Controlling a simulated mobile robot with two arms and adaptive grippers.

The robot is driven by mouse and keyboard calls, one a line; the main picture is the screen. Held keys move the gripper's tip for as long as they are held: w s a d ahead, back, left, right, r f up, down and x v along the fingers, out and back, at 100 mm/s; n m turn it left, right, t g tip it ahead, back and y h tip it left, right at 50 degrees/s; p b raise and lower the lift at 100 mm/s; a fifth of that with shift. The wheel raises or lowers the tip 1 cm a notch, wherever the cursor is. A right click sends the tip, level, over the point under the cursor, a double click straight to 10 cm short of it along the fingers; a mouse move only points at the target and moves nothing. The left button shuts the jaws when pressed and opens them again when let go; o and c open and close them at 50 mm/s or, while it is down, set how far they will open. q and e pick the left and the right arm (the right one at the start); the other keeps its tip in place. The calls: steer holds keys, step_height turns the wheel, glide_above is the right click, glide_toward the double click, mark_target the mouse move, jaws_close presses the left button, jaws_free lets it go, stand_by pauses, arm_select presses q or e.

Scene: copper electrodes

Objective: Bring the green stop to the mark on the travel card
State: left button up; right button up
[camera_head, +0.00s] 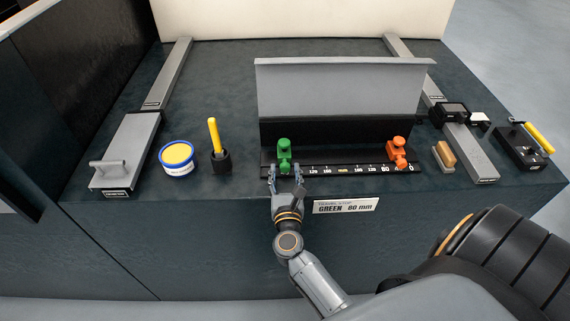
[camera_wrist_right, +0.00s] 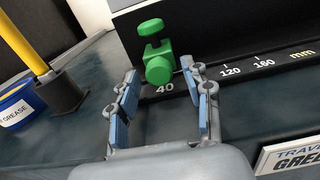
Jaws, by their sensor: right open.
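The green stop (camera_head: 285,155) sits on the left part of a dark scale rail (camera_head: 325,171). In the right wrist view the green stop (camera_wrist_right: 158,62) stands just above the printed 40, with a knob on top. My right gripper (camera_head: 286,173) is open in front of it; in the wrist view its fingertips (camera_wrist_right: 159,76) are on either side of the stop's lower block, and I cannot tell if they touch it. The travel card (camera_head: 346,206) on the bench front reads GREEN 80 mm. The scale's 80 beside the stop is hidden by a finger. My left gripper is out of view.
An orange stop (camera_head: 397,152) sits at the rail's right end. A grey upright panel (camera_head: 340,88) rises behind the rail. A blue and yellow grease tub (camera_head: 177,158) and a yellow-handled tool in a black holder (camera_head: 221,163) stand left. The rail between the stops is clear.

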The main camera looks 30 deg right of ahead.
mark_target(301, 168)
steer(key=shift+x, duration=0.85)
steer(key=shift+c, duration=0.5)
jaws_close()
steer(key=s+d, duration=0.2)
steer(key=d, duration=0.1)
steer(key=shift+s+d, duration=0.15)
steer(key=shift+d, duration=0.15)
steer(key=shift+o, duration=0.5)
jaws_free()
steer(key=shift+a, duration=0.1)
steer(key=v, duration=1.2)
steer(key=shift+a+f, duration=0.1)
steer(key=shift+f, duration=0.05)
